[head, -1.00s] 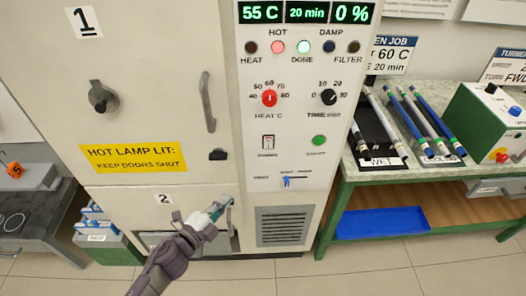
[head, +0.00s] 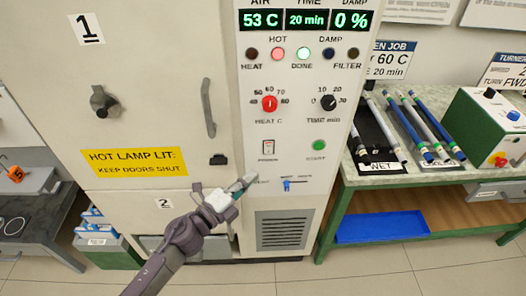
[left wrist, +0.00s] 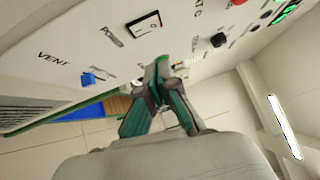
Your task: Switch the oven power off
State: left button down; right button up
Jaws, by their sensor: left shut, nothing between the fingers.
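The display (head: 307,19) reads 53 C, 20 min, 0 %. The HOT lamp (head: 277,54) is red and the DONE lamp (head: 303,54) green. My right gripper is not seen.
Near the switch are the green start button (head: 319,145), the blue vent slider (head: 287,184) and the time knob (head: 328,102). The oven door handle (head: 208,108) sticks out to the left. A green bench (head: 440,184) with rods on it stands at right.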

aim_at(272, 146)
pick_arm(q)
jog(key=shift+w+d+r+p, duration=0.2)
jog(key=shift+w+d, duration=0.35)
jog(key=shift+w, duration=0.85)
jog(key=shift+w+d+r+p, duration=0.1)
jog(key=shift+w+d+p, duration=0.15)
jog(key=shift+w+d, duration=0.75)
jog(key=shift+w+d+r+p, duration=0.15)
jog(key=shift+w+p, duration=0.05)
jog(key=shift+w, duration=1.55)
jog(key=shift+w+r+p, duration=0.1)
jog(key=shift+r+p, duration=0.25)
jog(key=shift+p, duration=0.35)
jog(key=shift+f, duration=0.15)
jog(key=shift+f, duration=0.1)
